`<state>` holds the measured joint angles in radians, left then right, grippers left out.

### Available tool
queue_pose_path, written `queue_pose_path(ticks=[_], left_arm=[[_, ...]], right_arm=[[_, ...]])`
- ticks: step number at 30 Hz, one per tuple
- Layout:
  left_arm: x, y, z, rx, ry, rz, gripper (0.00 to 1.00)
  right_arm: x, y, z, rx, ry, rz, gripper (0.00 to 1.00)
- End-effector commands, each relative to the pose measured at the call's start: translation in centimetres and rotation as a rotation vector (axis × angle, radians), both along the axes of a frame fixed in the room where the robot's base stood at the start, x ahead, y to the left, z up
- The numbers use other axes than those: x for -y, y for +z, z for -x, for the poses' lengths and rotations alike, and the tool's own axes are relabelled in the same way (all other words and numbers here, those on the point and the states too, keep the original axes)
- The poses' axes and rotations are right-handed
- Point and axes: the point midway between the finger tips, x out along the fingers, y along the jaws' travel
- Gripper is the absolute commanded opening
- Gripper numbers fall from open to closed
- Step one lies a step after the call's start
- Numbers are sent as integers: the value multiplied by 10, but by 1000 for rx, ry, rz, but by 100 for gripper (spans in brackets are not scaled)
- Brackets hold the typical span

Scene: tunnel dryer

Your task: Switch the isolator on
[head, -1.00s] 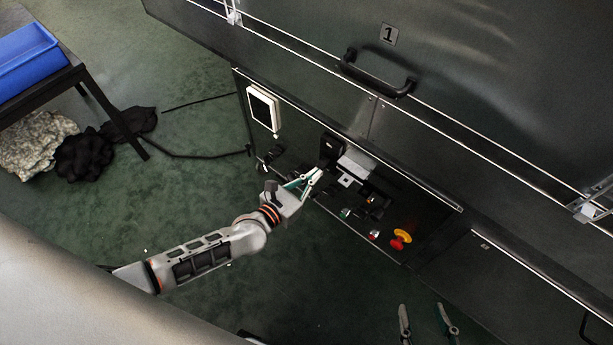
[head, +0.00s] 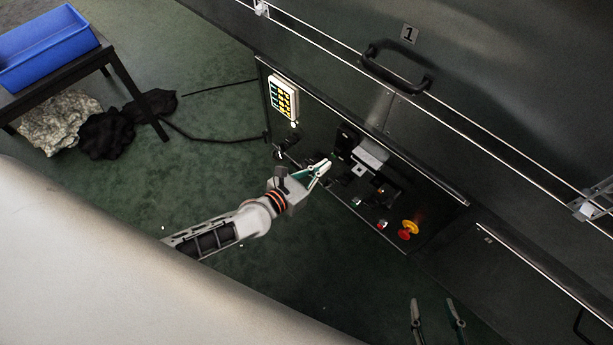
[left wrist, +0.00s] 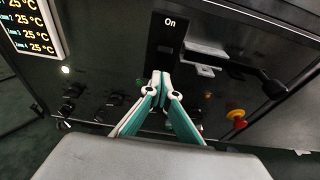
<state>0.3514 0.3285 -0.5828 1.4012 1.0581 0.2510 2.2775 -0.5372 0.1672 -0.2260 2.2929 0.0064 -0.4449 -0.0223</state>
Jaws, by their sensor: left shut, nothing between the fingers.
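The isolator (head: 346,139) is a black unit on the dark control panel; in the left wrist view its plate (left wrist: 168,45) reads "On" at the top. My left gripper (head: 326,165) is shut and empty, its fingertips together just below and in front of the isolator. In the left wrist view the closed fingertips (left wrist: 160,82) lie at the plate's lower end; I cannot tell whether they touch it. The display (left wrist: 32,28) is lit with several 25 °C readings, and also shows lit in the head view (head: 284,98). My right gripper (head: 438,312) is open and empty at the bottom.
A grey bracket-like fitting (left wrist: 190,58) sticks out right of the isolator. Black knobs (left wrist: 72,92), small push buttons and a red-and-yellow emergency stop (head: 408,230) share the panel. A black door handle (head: 396,68) juts out above.

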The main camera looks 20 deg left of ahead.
Motion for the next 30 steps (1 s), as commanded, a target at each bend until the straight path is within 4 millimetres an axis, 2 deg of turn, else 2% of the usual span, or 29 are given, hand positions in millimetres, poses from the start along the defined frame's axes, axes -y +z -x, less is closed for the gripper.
queue_pose_path(ticks=[1,6,12,18,30], left_arm=[[-4,1,12,-4,0,2,0],[-15,10,43,-1,-1,1,0],[-25,18,69,1,0,0,0],[-29,21,80,2,0,2,0],[-29,21,80,2,0,2,0]], right_arm=[[0,0,0,0,0,0,40],[0,0,0,0,0,0,40],[0,0,0,0,0,0,40],[0,0,0,0,0,0,40],[0,0,0,0,0,0,40]])
